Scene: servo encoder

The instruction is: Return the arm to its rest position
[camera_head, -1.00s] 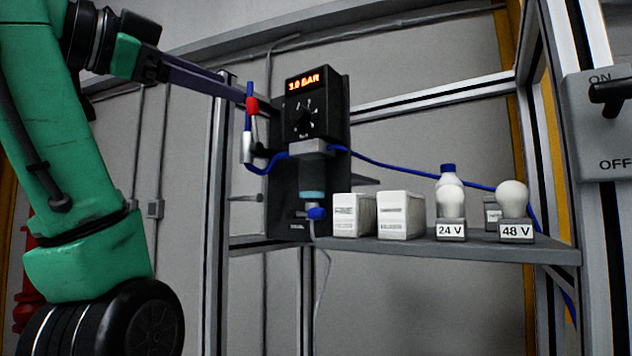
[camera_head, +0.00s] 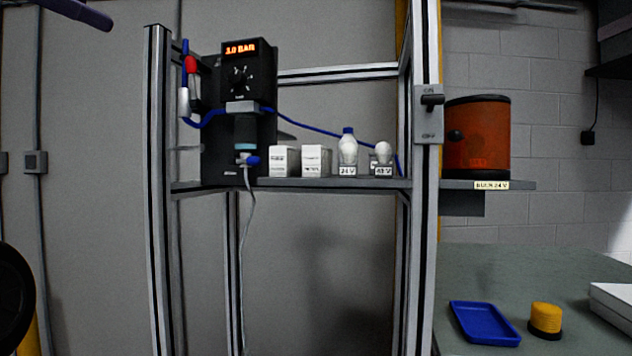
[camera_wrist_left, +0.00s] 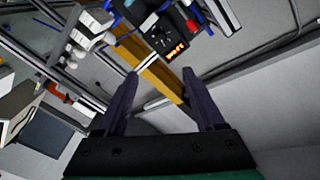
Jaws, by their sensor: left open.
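My left gripper (camera_wrist_left: 160,85) shows in the left wrist view with its two dark purple fingers apart and nothing between them. In the head view only a purple finger of the left gripper (camera_head: 78,12) shows at the top left corner, clear of the rack. A round black part of my arm shows at the left edge. The regulator panel (camera_head: 240,75) reads 3.0 BAR and stands on the rack to the right of the finger. The panel also shows in the left wrist view (camera_wrist_left: 165,35), beyond the fingertips. My right gripper is not in view.
The shelf (camera_head: 300,184) holds white boxes (camera_head: 316,160) and bulbs on 24 V and 48 V bases. An ON/OFF switch (camera_head: 431,100) sits on the right post. An orange drum (camera_head: 478,140) stands right of it. A blue tray (camera_head: 485,323) lies on the bench. The left wall area is open.

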